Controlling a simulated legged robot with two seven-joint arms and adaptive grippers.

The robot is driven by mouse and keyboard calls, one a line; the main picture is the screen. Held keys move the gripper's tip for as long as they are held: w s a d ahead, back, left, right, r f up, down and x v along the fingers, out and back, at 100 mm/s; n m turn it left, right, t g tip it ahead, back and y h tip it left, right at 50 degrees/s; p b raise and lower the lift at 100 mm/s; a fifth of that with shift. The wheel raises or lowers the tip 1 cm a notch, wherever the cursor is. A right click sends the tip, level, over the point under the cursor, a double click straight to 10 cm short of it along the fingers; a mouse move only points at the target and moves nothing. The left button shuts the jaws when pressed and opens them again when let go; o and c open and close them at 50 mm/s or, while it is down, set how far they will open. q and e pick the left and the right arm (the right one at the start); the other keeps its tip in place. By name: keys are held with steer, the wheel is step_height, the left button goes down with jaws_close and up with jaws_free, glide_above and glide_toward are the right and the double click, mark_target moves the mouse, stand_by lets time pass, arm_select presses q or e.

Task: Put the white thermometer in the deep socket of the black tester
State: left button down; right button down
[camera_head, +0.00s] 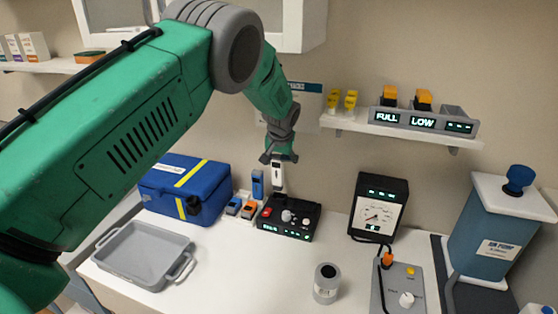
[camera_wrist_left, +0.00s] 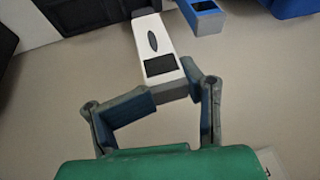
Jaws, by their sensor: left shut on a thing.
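The white thermometer (camera_head: 278,177) hangs upright below my left gripper (camera_head: 280,158), which is shut on its upper end. In the left wrist view the thermometer (camera_wrist_left: 152,35) shows its dark screen and oval button, with the gripper's fingers (camera_wrist_left: 172,92) closed around its near end. The black tester (camera_head: 290,219) stands on the counter right below, with a red button, knobs and a lit display. The thermometer's lower end is at the tester's back left edge; I cannot tell whether it is inside a socket. My right gripper is not in view.
A blue device (camera_head: 258,184) stands just left of the thermometer, close to it. A blue case (camera_head: 185,187) and grey tray (camera_head: 128,258) lie to the left. A gauge box (camera_head: 379,208) and grey cylinder (camera_head: 326,284) are to the right.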

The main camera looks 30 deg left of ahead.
mark_target(279, 169)
arm_select(q)
steer(key=shift+d+f, duration=0.15)
steer(key=shift+f, duration=0.35)
steer(key=shift+d+r, duration=0.2)
steer(key=shift+d, duration=0.15)
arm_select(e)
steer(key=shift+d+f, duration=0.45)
arm_select(q)
steer(key=shift+a, duration=0.1)
steer(key=shift+s+a+f, duration=0.15)
steer(key=shift+a, duration=0.4)
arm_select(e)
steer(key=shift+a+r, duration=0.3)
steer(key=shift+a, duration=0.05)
arm_select(q)
steer(key=shift+d, duration=0.3)
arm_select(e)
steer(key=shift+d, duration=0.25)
arm_select(q)
steer(key=shift+a, duration=0.1)
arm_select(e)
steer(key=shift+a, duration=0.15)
